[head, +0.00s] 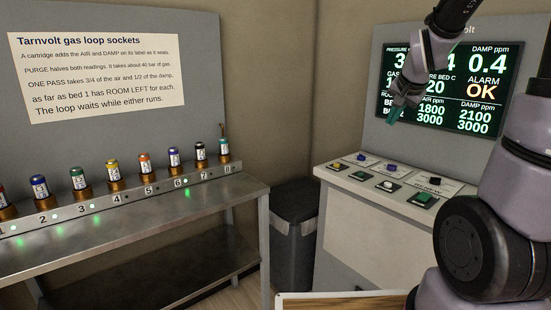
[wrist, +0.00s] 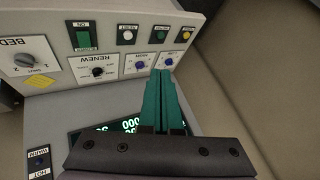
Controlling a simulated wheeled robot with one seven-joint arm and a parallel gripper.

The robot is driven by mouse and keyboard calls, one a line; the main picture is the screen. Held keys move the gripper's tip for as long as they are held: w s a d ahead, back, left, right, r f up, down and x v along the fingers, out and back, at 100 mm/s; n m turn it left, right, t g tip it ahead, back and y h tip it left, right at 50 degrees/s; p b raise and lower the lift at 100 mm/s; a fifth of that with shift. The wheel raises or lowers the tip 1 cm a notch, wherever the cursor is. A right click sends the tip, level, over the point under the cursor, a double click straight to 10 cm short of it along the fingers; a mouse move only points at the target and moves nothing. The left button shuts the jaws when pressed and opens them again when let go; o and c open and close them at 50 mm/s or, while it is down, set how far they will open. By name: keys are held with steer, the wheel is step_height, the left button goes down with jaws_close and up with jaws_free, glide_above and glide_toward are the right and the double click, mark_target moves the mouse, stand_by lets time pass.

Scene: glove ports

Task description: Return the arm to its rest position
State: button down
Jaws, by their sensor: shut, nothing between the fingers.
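My gripper (head: 396,112) hangs at the end of my raised arm in the head view, in front of the wall display (head: 482,120) and above the control console (head: 345,176). In the wrist view its two green fingers (wrist: 164,80) are together with nothing between them. Their tips appear over the console panel (wrist: 192,58), near a blue knob (wrist: 140,65), and look apart from it. My arm covers part of the display and the console's right side.
A metal bench (head: 215,188) at left carries several cartridges in numbered sockets, below a printed sign (head: 100,75). A dark bin (head: 293,220) stands between bench and console. The air above the bin looks clear.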

steer(key=s+a+r+n+y, duration=0.1)
steer(key=s+a+r+n, duration=0.1)
steer(key=s, duration=0.8)
steer(key=s+a+r+n+y, duration=0.1)
steer(key=s+a+r, duration=0.4)
steer(key=s, duration=0.6)
steer(key=shift+s+a+n+g+y, duration=0.15)
steer(key=shift+a+n+g+y, duration=0.2)
steer(key=shift+a+n, duration=0.5)
steer(key=shift+d+r, duration=0.1)
